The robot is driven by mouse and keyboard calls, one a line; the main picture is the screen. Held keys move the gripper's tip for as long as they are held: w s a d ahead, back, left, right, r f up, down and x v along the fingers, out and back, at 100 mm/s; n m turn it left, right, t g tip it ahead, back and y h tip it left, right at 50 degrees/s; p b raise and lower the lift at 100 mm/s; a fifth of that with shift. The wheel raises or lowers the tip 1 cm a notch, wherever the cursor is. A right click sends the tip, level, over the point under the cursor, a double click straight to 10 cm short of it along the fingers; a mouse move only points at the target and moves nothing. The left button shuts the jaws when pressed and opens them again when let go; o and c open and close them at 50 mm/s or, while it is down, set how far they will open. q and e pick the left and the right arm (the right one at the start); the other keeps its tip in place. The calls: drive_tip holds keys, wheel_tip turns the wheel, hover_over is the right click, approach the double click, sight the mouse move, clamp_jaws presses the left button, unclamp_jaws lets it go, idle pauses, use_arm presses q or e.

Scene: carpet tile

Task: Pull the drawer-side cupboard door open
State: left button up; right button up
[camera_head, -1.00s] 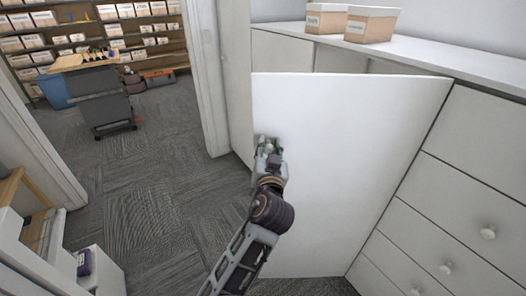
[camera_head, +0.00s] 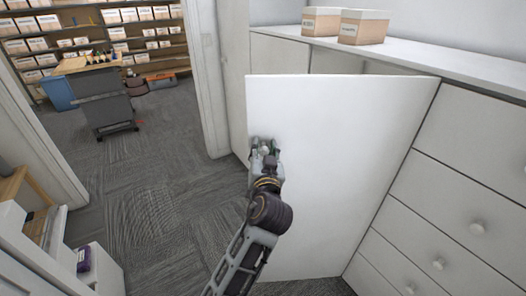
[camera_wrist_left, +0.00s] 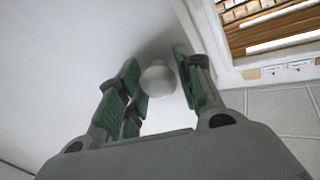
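The white cupboard door (camera_head: 335,150) stands swung out from the cabinet, its hinged edge on the right beside the drawers. My left gripper (camera_head: 264,148) is at the door's left edge area, at its round white knob. In the head view the gripper mostly hides the knob. The cupboard interior is hidden behind the door. My right gripper is in neither view.
White drawers (camera_head: 455,200) with round knobs stand right of the door. Two boxes (camera_head: 362,27) sit on the countertop (camera_head: 440,65). Open carpet (camera_head: 160,200) lies left of the door, beyond it a doorway with a grey cart (camera_head: 105,105) and shelves.

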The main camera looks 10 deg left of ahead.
use_arm(q)
drive_tip(key=shift+o, duration=1.1)
drive_tip(key=shift+f, duration=0.1)
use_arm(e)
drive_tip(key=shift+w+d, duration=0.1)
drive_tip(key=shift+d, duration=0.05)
